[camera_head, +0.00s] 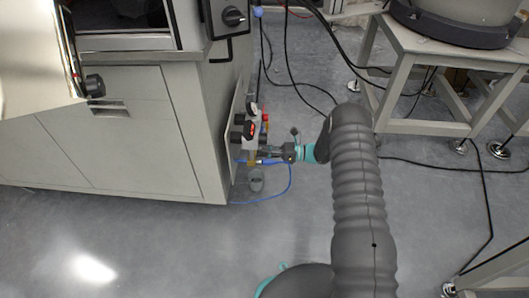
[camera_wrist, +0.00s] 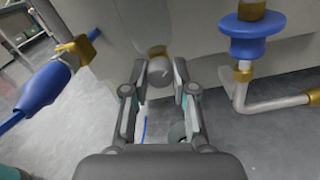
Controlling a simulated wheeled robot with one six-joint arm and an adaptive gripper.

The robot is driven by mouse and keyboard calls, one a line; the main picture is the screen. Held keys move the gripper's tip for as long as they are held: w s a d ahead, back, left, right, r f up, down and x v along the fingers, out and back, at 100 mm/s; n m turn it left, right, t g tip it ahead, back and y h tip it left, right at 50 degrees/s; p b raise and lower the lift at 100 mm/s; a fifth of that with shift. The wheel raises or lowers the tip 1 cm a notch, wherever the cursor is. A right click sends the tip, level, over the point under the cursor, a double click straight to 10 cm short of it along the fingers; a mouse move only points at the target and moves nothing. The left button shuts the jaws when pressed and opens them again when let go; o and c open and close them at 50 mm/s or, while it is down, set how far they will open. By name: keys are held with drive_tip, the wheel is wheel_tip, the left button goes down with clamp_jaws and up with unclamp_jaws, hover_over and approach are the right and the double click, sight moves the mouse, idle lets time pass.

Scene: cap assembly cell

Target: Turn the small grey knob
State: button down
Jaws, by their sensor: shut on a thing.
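The small grey knob (camera_wrist: 160,73) shows in the wrist view, round and grey, at the lower end of a pale fitting on the cabinet side. My gripper (camera_wrist: 160,78) has one finger on each side of it and is shut on it. In the head view my gripper (camera_head: 268,154) reaches left to the valve fittings on the cabinet's right side. The knob cannot be made out there between the fingers.
A blue fitting (camera_wrist: 255,38) with a bent pipe is close on the right, and a blue connector (camera_wrist: 45,90) on the left. In the head view a red-marked valve (camera_head: 249,129) sits just above my gripper. A blue hose (camera_head: 288,184) loops below. Open floor lies in front.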

drive_tip(key=n+b, duration=0.2)
drive_tip(key=n, duration=0.1)
drive_tip(key=shift+n, duration=0.4)
drive_tip(key=c, duration=0.9)
unclamp_jaws()
drive_tip(key=shift+c, duration=0.2)
drive_tip(key=shift+d, duration=0.1)
drive_tip(key=d, duration=1.1)
drive_tip(key=shift+s+d, duration=0.2)
drive_tip(key=shift+d, duration=0.2)
